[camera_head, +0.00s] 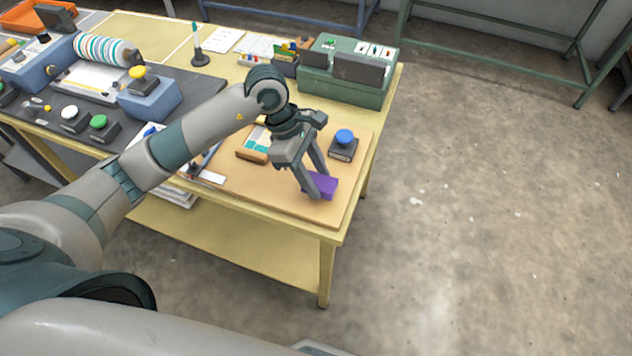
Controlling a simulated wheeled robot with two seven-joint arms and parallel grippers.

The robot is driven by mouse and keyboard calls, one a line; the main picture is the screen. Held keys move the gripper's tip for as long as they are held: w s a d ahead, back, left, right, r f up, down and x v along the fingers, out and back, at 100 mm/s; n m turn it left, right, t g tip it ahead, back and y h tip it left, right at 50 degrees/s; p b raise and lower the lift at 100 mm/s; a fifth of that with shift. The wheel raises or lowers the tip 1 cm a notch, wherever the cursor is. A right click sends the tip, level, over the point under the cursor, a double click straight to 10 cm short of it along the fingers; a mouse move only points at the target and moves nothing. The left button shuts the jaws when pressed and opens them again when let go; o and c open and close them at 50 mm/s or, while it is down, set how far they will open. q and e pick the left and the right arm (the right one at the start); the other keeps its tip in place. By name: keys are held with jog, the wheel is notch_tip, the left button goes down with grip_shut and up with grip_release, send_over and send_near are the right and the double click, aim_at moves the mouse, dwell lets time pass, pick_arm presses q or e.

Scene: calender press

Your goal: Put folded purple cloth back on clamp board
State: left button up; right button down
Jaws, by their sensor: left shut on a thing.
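The folded purple cloth (325,187) is a small purple block at the front right of the tan clamp board (272,194). My left gripper (321,192) points down over the board, with its fingertips at the cloth. It is shut on the cloth, and its fingers hide part of it. The cloth is at or just above the board; I cannot tell whether it touches. My right gripper is not in view.
A blue-knobbed block (344,145) stands just behind the cloth, and a wooden block (253,143) lies left of my gripper. A green box (345,85) stands at the back right. The yellow table's (385,118) right edge is close to the board.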

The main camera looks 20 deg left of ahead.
pick_arm(q)
notch_tip(320, 180, down, 3)
jog(key=shift+r+p, duration=0.15)
jog(key=shift+p, duration=0.35)
jog(key=shift+f, duration=0.25)
jog(key=o, duration=0.9)
jog(key=shift+o, duration=0.2)
